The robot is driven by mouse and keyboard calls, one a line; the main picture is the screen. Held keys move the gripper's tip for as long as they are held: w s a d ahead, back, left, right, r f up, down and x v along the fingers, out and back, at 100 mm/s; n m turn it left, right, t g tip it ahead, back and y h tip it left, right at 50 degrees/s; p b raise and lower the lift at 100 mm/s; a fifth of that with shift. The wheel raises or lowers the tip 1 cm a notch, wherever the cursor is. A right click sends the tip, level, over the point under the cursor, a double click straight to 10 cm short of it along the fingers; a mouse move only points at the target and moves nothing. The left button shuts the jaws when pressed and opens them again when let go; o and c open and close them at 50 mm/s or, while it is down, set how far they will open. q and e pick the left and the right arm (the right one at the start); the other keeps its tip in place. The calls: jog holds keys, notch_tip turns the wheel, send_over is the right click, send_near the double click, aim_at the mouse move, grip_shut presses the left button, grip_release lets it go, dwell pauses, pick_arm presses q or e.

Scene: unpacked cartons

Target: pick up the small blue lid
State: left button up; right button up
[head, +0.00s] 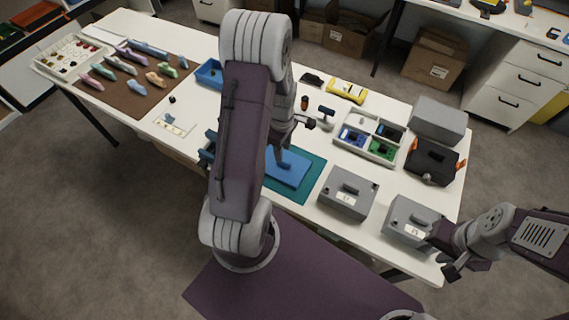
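A flat blue lid (292,175) with a raised grip on top lies on the teal mat (313,183) in the middle of the table. My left arm crosses in front and hides part of the lid and mat. My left gripper (303,124) is above and beyond the lid, apart from it as far as I can see; its fingers are partly hidden and their opening is unclear. My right gripper (442,257) is at the table's right front edge, by a grey lidded box (408,214). Its fingers look apart, with nothing between them.
Another grey lidded box (347,194) stands right of the mat. Behind it are a sectioned tray (345,145), a yellow tool (346,91) and a black case (433,159). A blue bin (209,74) and a brown mat (127,95) with several tools lie left.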

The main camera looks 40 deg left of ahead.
pick_arm(q)
jog(key=f, duration=0.4)
jog(key=shift+s+f, duration=0.1)
jog(key=shift+s, duration=0.1)
jog(key=shift+w+f, duration=0.1)
jog(key=shift+f, duration=0.4)
jog(key=shift+r, duration=0.1)
grip_shut()
jog(key=shift+r, duration=0.1)
jog(key=r, duration=0.4)
jog(key=shift+w+a+r, duration=0.25)
jog(key=shift+w+a, duration=0.1)
jog(key=shift+a, duration=0.05)
jog(key=w+a+r, duration=0.6)
jog(key=w+a, duration=0.1)
jog(key=shift+w+a+r, duration=0.15)
jog(key=shift+a, duration=0.25)
